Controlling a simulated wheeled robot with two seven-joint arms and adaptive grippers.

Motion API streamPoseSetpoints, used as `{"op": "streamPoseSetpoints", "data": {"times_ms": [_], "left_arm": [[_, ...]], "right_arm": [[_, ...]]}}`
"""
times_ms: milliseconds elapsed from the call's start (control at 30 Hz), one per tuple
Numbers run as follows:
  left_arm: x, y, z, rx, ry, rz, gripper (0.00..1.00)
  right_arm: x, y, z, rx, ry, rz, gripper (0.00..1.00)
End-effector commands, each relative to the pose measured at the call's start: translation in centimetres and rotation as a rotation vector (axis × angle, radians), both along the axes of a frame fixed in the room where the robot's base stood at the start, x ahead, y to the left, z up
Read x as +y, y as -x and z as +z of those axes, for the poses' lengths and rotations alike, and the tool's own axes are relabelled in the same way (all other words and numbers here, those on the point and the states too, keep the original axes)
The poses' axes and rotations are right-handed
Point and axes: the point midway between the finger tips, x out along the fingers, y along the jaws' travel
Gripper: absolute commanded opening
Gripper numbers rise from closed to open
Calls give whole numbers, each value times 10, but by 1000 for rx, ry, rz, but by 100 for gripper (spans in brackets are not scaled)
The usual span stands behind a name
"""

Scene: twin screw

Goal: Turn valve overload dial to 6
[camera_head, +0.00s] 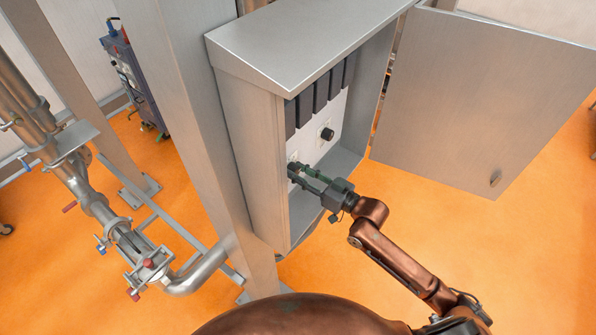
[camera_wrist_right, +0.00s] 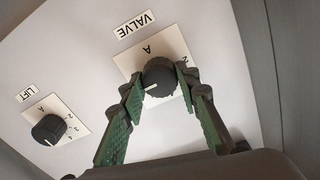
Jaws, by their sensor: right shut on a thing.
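The black valve dial (camera_wrist_right: 159,77) sits on a pale plate under a label (camera_wrist_right: 136,24) reading VALVE in the right wrist view, where the text appears upside down. Its white pointer line faces the lower left of that view. My right gripper (camera_wrist_right: 166,90) has its green-padded fingers on both sides of this dial, shut on it. In the head view my right gripper (camera_head: 296,172) reaches into the open cabinet (camera_head: 228,143) at the lower left dial, which it mostly hides. The numbers around the valve dial are largely covered by the fingers. My left gripper is not in view.
A second black dial (camera_wrist_right: 48,129), labelled LIFT, is beside it; it also shows in the head view (camera_head: 326,134). Dark modules (camera_head: 321,88) hang above the dials. The cabinet door (camera_head: 480,100) stands open to the right. A steel post (camera_head: 190,120) and pipes (camera_head: 95,200) stand at left.

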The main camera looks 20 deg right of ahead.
Motion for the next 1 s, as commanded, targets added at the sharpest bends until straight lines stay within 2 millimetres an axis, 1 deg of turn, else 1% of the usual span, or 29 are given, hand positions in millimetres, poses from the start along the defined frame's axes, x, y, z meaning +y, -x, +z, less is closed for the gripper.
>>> {"op": "streamPoseSetpoints", "data": {"times_ms": [67,100,300,333,567,667,767,1000], "left_arm": [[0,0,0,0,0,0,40],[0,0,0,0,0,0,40],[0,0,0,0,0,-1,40],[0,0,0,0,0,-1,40],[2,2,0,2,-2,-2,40],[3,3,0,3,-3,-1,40],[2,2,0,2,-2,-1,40],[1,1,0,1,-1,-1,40]], "right_arm": [[1,0,-1,2,-2,1,5],[1,0,-1,2,-2,1,32],[1,0,-1,1,0,1,46],[1,0,-1,1,0,1,47],[0,0,0,1,0,1,47],[-2,3,-1,1,1,0,47],[-10,12,-1,0,3,-1,47],[-40,51,-3,5,5,0,47]]}}
